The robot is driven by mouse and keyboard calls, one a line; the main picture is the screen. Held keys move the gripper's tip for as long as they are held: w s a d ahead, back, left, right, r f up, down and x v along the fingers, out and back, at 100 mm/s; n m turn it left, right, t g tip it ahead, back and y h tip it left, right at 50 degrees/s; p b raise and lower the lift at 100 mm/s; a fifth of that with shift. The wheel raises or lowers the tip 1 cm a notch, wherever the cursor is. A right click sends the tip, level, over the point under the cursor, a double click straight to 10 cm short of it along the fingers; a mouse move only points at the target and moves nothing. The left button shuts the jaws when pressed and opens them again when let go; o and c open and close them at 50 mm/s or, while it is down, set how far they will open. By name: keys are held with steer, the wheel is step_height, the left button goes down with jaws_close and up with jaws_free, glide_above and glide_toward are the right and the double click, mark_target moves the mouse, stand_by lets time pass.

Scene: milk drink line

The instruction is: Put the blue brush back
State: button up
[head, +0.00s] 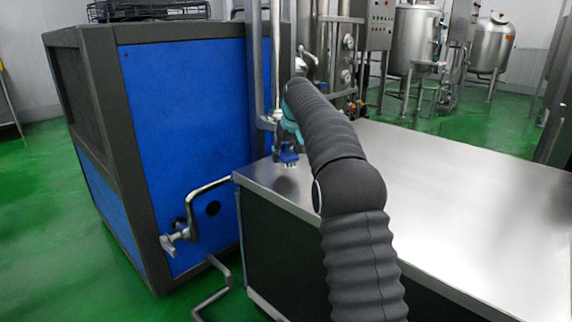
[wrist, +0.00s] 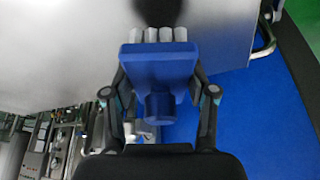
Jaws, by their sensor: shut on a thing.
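The blue brush (wrist: 160,65) is between the fingers of my gripper (wrist: 160,98) in the wrist view. My gripper is shut on it. Its broad blue head with pale bristles points away from the gripper, toward the metal table top. In the head view the blue brush (head: 288,156) shows small, bristles down, over the far left part of the metal table (head: 450,190). I cannot tell whether the bristles touch the surface. My arm hides most of my gripper in the head view.
A large blue-panelled machine with a dark frame (head: 190,130) stands left of the table. A bent metal pipe with a valve (head: 180,237) sticks out between them. Vertical pipes (head: 276,70) rise behind the brush. The table top to the right is bare.

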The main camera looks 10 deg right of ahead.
mark_target(286, 173)
steer(key=shift+f+b, duration=0.45)
steer(key=shift+f, duration=1.65)
steer(key=o, duration=1.3)
steer(key=shift+r, duration=0.15)
steer(key=p+v, duration=0.1)
steer(key=v, duration=1)
steer(key=s+r, duration=0.4)
steer(key=s, duration=0.6)
steer(key=s+a+f+m+t, duration=0.1)
steer(key=s+f, duration=0.2)
steer(key=s, duration=1)
steer(key=s+f+m, duration=0.1)
steer(key=s+f, duration=0.2)
steer(key=s, duration=1)
steer(key=s+f+h, duration=0.1)
steer(key=s+f, duration=0.8)
steer(key=s, duration=0.3)
steer(key=shift+m, duration=0.3)
